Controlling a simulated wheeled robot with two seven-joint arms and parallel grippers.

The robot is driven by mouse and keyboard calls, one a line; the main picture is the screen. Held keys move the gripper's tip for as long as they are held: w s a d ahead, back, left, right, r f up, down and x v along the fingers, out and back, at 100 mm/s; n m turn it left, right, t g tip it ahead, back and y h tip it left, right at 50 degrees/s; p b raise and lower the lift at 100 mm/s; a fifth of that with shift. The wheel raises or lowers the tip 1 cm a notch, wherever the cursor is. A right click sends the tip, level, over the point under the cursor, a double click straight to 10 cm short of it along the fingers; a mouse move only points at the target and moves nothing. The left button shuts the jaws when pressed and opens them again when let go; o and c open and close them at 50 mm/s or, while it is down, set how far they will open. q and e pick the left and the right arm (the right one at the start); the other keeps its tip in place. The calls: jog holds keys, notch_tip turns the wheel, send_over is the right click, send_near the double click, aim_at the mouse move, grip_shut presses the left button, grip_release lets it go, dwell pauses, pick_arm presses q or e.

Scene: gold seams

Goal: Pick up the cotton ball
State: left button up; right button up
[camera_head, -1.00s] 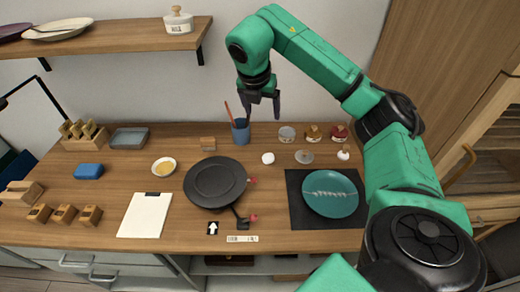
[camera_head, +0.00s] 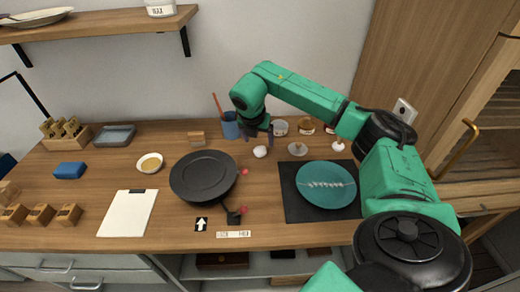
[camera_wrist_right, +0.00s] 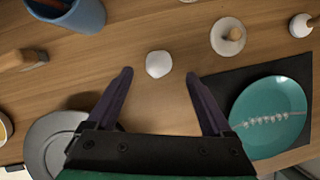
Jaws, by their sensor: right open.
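The cotton ball (camera_head: 260,152) is a small white lump on the wooden table, between the black round plate and the teal plate. In the right wrist view the cotton ball (camera_wrist_right: 159,64) lies just beyond and between the two dark fingertips. My right gripper (camera_head: 258,136) is above the table close to the cotton ball, pointing down. In the right wrist view the gripper (camera_wrist_right: 159,75) is open, its fingers spread wide with nothing between them. My left gripper is not in either view.
A blue cup (camera_head: 230,126) with a brush stands left of the gripper. A black round plate (camera_head: 203,177) is to the left, and a teal plate (camera_head: 325,184) on a dark mat is to the right. A small knobbed disc (camera_head: 298,149) and jars (camera_head: 280,128) are close by on the right.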

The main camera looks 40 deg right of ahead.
jog(key=p+x, duration=0.2)
jog(key=x, duration=0.3)
jog(key=shift+a+f, duration=0.1)
jog(key=shift+f, duration=0.2)
grip_shut()
notch_tip(320, 180, up, 9)
jog(key=shift+w+f+b, duration=0.1)
jog(key=shift+b, duration=1)
notch_tip(320, 180, up, 11)
send_over(260, 148)
jog(key=shift+s+a+r, duration=0.2)
jog(key=shift+a, duration=0.1)
